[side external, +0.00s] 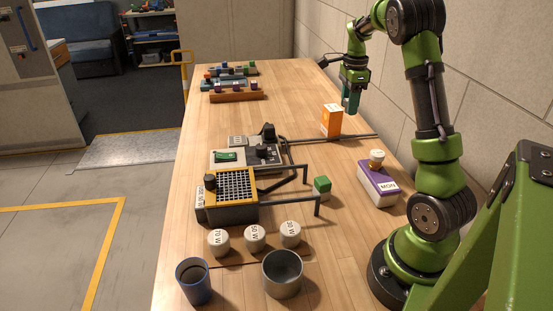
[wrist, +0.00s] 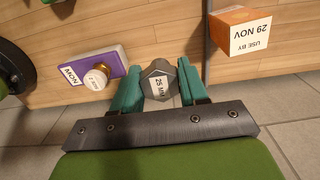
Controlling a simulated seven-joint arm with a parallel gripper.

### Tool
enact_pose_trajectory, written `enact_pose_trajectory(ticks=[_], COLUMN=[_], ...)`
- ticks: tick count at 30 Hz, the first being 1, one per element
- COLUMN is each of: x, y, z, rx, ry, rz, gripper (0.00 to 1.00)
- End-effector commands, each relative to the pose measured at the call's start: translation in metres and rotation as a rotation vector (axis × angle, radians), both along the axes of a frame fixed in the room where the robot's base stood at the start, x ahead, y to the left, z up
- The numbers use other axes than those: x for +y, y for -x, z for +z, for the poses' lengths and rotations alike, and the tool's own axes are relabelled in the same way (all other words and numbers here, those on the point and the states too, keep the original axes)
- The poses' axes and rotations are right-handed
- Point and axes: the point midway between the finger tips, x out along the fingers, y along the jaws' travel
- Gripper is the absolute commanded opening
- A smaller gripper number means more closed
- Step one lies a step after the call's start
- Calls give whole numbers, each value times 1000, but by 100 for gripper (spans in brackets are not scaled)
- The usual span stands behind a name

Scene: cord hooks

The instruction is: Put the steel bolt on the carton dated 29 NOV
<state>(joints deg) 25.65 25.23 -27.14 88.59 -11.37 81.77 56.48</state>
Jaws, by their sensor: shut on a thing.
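My gripper (side external: 351,104) is up near the wall, a little above and to the right of the orange carton (side external: 331,121) in the side view. In the wrist view, its teal fingers are shut on a grey steel bolt (wrist: 158,84) with a hexagonal head marked 25 MM. In the side view I cannot make the bolt out clearly. The orange carton stands upright on the table; in the wrist view its white face reads USE BY 29 NOV (wrist: 249,38). The bolt is apart from the carton.
A purple and white box marked MON (side external: 379,188) has a brass-and-white knob-like piece (side external: 376,159) on it. A thin dark rail (side external: 345,137) runs beside the carton.

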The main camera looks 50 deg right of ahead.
Motion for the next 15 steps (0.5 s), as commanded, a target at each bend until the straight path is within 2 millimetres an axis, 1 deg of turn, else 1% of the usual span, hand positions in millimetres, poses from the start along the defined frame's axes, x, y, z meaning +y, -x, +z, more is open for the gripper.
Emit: enact_pose_trajectory(ticks=[1,6,15], x=[-11,-37,-75], y=[-8,-34,-70], z=[-3,-7,-12], rx=[3,3,3], ry=[3,1,1], rz=[-3,-3,-3], gripper=[10,10,10])
